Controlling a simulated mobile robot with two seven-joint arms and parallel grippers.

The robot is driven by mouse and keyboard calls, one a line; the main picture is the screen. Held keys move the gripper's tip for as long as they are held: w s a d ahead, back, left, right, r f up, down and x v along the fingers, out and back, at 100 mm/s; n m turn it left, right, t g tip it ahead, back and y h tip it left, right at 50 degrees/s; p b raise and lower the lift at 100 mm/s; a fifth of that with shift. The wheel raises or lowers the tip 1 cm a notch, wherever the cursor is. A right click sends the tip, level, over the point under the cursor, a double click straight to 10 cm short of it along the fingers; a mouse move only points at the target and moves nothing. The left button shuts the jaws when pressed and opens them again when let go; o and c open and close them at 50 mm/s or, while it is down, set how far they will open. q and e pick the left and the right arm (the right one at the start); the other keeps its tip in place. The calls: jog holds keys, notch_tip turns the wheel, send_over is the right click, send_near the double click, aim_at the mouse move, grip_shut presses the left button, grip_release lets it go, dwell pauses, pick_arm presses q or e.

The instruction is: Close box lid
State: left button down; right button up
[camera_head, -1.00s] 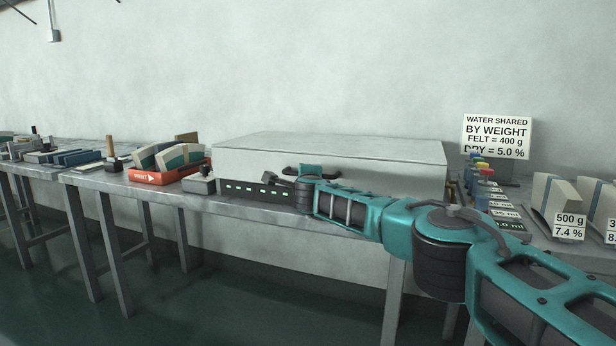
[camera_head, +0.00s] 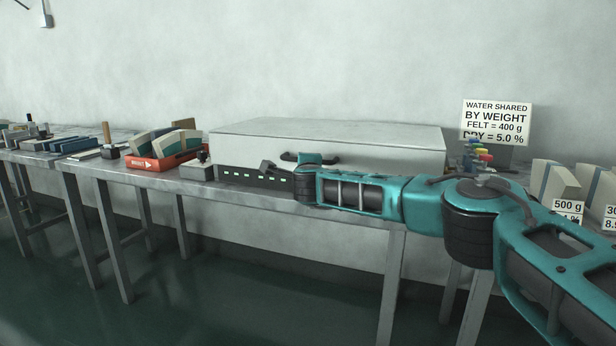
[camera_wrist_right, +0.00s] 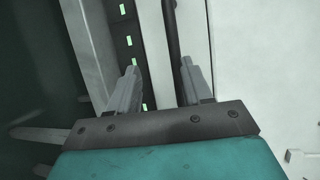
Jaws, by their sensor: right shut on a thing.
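The box is large and pale, with a flat lid (camera_head: 330,131) on top. The lid's front face rests low over a dark base strip (camera_head: 240,174) with small green marks, and I see no clear gap between them. A dark bar handle (camera_head: 290,156) is on the lid's front face. My right gripper (camera_head: 279,167) is at this handle, shut on it. In the right wrist view the handle (camera_wrist_right: 172,30) runs between the two grey fingers (camera_wrist_right: 159,75), beside the pale front face. My left gripper is not in view.
The box stands on a grey table (camera_head: 180,181) against a wall. An orange tray (camera_head: 150,163) with pale and blue blocks is on the left. Coloured-top bottles (camera_head: 480,153), a sign (camera_head: 496,121) and weight-labelled blocks (camera_head: 556,180) are on the right.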

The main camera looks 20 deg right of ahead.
jog(key=v, duration=1.1)
jog(key=shift+w+a+r, duration=0.1)
